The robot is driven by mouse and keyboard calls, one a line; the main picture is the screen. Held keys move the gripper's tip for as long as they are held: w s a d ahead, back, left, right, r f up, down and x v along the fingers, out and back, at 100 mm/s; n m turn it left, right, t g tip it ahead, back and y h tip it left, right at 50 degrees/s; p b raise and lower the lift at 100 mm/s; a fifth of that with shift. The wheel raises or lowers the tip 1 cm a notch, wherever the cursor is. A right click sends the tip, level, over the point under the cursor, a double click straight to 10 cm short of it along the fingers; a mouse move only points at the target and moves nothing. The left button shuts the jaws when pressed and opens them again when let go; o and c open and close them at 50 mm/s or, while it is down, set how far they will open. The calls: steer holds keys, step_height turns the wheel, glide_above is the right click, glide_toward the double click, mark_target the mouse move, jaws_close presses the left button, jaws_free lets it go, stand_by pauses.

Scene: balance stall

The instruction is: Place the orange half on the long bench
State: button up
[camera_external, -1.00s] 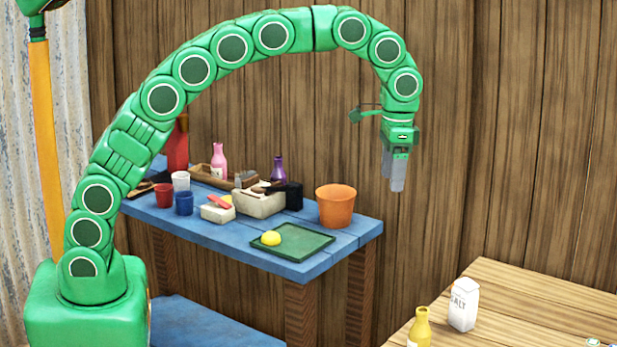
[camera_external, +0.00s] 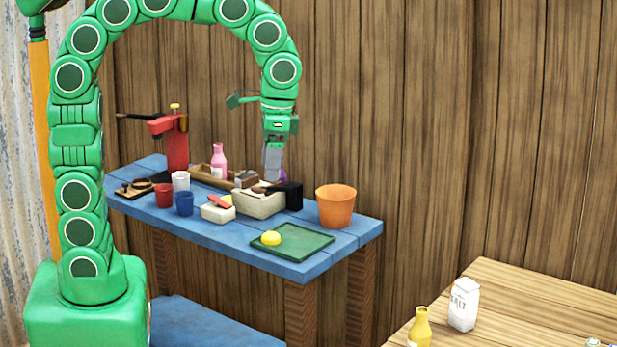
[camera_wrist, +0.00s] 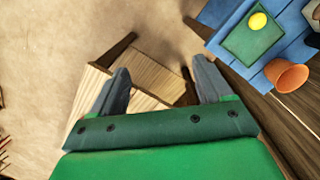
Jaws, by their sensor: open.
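The orange half (camera_external: 271,238) shows as a small yellow dome resting on a green tray (camera_external: 300,250) on the blue bench (camera_external: 240,248). It also shows in the wrist view (camera_wrist: 257,20), at the top right. My gripper (camera_external: 273,168) is open with nothing between its fingers. In the external picture it overlaps the things at the back of the blue bench, apart from the orange half; its height over them is hard to tell. In the wrist view my gripper (camera_wrist: 158,75) points past the wooden table (camera_wrist: 150,75). I cannot tell from the frames which surface is the long bench.
An orange pot (camera_external: 336,205) stands right of the tray. A cream box (camera_external: 258,204), cups, a pink bottle (camera_external: 219,160) and a red device (camera_external: 175,142) crowd the left and back. The wooden table (camera_external: 540,300) at lower right holds a salt carton (camera_external: 464,304) and yellow bottle (camera_external: 420,328).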

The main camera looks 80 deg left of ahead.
steer(key=s+f, duration=0.3)
steer(key=s, duration=0.9)
steer(key=s+f, duration=0.3)
steer(key=s, duration=0.9)
steer(key=shift+a, duration=0.2)
steer(key=shift+s, duration=0.1)
